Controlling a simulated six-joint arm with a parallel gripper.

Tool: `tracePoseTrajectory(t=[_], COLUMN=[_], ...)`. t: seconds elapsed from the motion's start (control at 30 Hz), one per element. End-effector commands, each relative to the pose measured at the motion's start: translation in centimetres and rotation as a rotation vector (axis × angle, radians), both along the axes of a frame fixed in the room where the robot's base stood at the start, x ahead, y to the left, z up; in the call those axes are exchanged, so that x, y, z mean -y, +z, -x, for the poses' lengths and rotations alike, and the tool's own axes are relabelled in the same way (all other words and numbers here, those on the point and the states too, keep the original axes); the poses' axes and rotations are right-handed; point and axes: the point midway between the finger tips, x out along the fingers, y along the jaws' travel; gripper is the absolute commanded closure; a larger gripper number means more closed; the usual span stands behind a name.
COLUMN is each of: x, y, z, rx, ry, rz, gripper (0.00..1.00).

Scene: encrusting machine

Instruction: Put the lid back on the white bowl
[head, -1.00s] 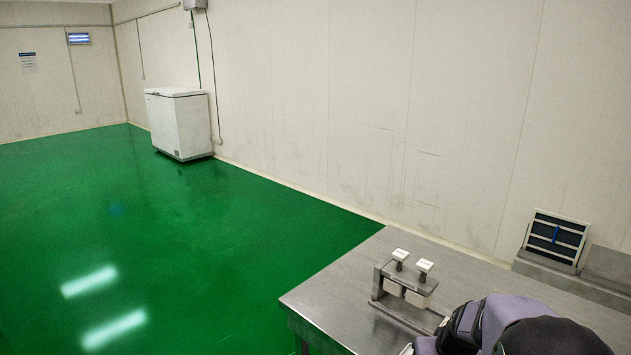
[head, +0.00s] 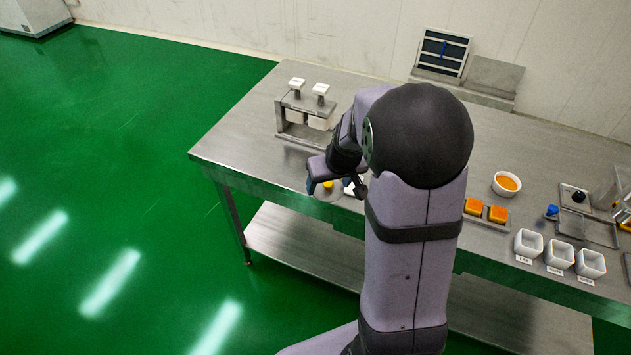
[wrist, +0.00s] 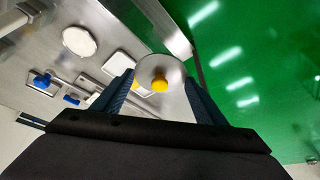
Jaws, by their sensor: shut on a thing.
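My gripper (head: 334,183) is at the left part of the steel table, in front of the two-knob stand. In the wrist view my gripper (wrist: 159,82) has its two blue fingers on either side of a round greyish lid (wrist: 174,72) with a yellow knob, and is shut on it. The lid (head: 329,195) also shows below my gripper in the head view, partly hidden by it. I cannot tell its height over the table. A white bowl (head: 496,187) with orange contents stands uncovered farther right on the table, well apart from the lid.
The metal stand (head: 291,116) with two white-topped knobs is behind my gripper. Orange blocks (head: 474,207) and several white square containers (head: 528,243) stand at the table's right front. Metal trays (head: 588,232) lie farther right. Bare table (head: 245,135) lies at the left end.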

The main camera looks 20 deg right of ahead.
Motion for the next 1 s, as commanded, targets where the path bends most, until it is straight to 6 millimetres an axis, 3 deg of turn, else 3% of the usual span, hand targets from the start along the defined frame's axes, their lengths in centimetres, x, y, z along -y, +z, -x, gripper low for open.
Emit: tracePoseTrajectory(t=[0.3,0.5,0.7,1.0], x=[10.0,17.3,25.0,34.7], y=[2.7,3.7,4.5,4.9], z=[-5.7,-7.5,-7.6,-5.2], rx=[0.003,0.002,0.001,-0.003], ry=[-0.189,-0.322,-0.459,-0.647], rz=[-0.016,-0.021,-0.020,-0.012], gripper=[0.55,0.55,0.55,0.55])
